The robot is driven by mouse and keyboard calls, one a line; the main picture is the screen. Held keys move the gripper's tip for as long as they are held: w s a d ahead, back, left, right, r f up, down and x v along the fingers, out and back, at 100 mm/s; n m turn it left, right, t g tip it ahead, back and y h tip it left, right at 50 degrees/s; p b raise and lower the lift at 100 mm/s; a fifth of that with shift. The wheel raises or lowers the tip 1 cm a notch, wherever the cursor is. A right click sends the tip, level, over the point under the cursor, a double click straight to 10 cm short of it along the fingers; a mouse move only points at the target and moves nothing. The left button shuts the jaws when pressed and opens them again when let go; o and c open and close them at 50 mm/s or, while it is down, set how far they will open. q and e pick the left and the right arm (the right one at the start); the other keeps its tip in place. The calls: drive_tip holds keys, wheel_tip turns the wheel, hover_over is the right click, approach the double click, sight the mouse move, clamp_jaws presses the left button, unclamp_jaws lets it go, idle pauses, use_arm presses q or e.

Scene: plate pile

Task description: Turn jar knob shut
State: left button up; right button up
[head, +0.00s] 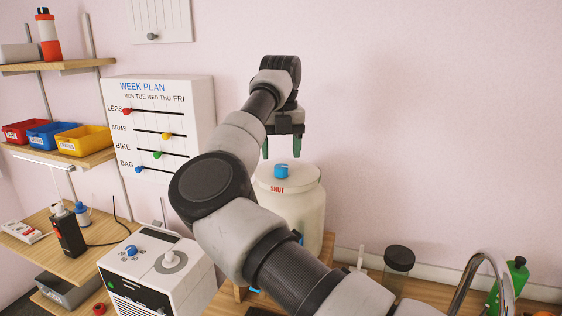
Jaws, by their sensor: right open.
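A cream jar (302,207) stands on the wooden counter in the middle of the head view. On its lid sits a blue knob (281,171), with the red word SHUT in front of it. My right gripper (282,148) is above the knob, pointing down, with its two green-tipped fingers apart and nothing between them. The fingertips look a little above the knob; I cannot tell exactly how far. My right arm hides the left part of the jar. My left gripper is not in view.
A white machine with a blue knob (131,250) stands at the lower left. A week plan board (199,112) is behind my arm on the left. A dark-lidded container (399,262), a tap (505,270) and a green bottle (516,273) stand to the right.

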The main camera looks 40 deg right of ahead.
sight(281, 166)
drive_tip(key=f, duration=0.3)
drive_tip(key=shift+w+d+f+p, duration=0.15)
drive_tip(key=shift+d+f+p, duration=0.1)
drive_tip(key=shift+p, duration=0.1)
drive_tip(key=shift+a, duration=0.1)
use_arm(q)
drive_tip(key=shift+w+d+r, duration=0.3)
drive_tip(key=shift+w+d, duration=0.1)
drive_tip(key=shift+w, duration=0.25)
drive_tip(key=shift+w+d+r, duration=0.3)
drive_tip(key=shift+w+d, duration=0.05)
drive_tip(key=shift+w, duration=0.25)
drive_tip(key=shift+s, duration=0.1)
use_arm(e)
drive_tip(key=shift+f, duration=0.1)
drive_tip(key=shift+c, duration=0.9)
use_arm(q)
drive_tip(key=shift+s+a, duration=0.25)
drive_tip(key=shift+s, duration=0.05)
use_arm(e)
drive_tip(key=c, duration=0.7)
